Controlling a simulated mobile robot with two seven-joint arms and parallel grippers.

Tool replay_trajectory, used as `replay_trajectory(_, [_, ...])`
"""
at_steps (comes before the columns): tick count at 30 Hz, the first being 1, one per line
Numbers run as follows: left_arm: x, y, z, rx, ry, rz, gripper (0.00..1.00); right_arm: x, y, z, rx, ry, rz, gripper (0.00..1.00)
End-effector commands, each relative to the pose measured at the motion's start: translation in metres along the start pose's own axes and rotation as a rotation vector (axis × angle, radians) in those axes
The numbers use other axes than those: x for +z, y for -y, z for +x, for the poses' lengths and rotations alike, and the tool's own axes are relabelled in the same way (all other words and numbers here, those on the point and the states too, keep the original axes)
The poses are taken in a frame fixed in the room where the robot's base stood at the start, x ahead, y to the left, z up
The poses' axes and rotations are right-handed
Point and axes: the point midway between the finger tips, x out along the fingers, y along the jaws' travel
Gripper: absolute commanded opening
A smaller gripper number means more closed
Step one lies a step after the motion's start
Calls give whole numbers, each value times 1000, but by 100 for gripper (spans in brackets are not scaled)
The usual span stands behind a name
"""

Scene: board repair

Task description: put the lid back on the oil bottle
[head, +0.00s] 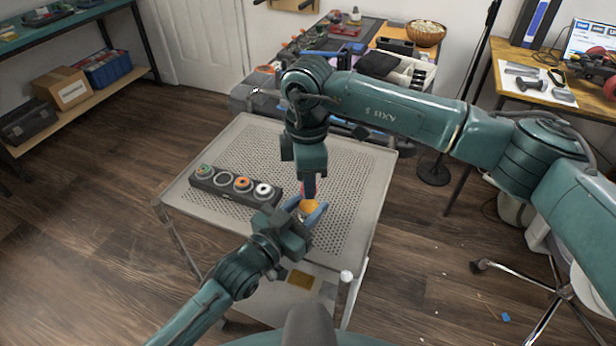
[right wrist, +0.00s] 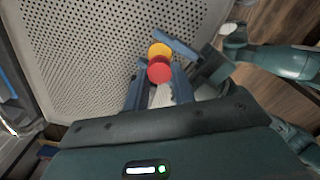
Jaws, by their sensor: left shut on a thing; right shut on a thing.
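The oil bottle (head: 309,206) shows as a small yellow-orange piece in the jaws of my left gripper (head: 306,214), above the front of the perforated cart top. It also shows in the right wrist view (right wrist: 159,49), where its lower part is hidden. My right gripper (head: 309,190) points down from above and is shut on the red lid (right wrist: 159,70). The lid is right beside the bottle in the right wrist view, overlapping its edge. I cannot tell whether they touch or whether the lid is seated. In the head view the right gripper largely hides the lid.
A dark holder (head: 233,203) with several round spools stands on the left of the grey cart top (head: 345,165). The cart top behind and right of the grippers is clear. A cluttered workbench (head: 375,62) stands behind the cart, and a wooden desk (head: 540,98) at right.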

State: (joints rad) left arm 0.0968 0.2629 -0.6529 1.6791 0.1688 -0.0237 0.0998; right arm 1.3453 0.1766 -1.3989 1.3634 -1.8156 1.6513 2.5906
Motion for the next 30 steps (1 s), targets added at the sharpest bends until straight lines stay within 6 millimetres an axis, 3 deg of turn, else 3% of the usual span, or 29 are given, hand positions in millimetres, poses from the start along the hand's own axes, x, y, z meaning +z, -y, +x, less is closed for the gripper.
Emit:
replay_trajectory(3, [1,0,0,-1,3,0,0,0,0,0,0,-2,194,5])
replay_trajectory(8, [1,0,0,0,3,0,0,0,-1,0,1,-2,204,5])
replay_trajectory(9, [1,0,0,0,3,0,0,0,-1,0,1,-1,204,28])
replay_trajectory(18, [1,0,0,0,2,0,0,0,0,0,1,-1,202,51])
replay_trajectory(26, [1,0,0,0,2,0,0,0,-1,-2,1,-1,201,51])
replay_trajectory(30, [1,0,0,0,2,0,0,0,-1,-19,3,-1,201,51])
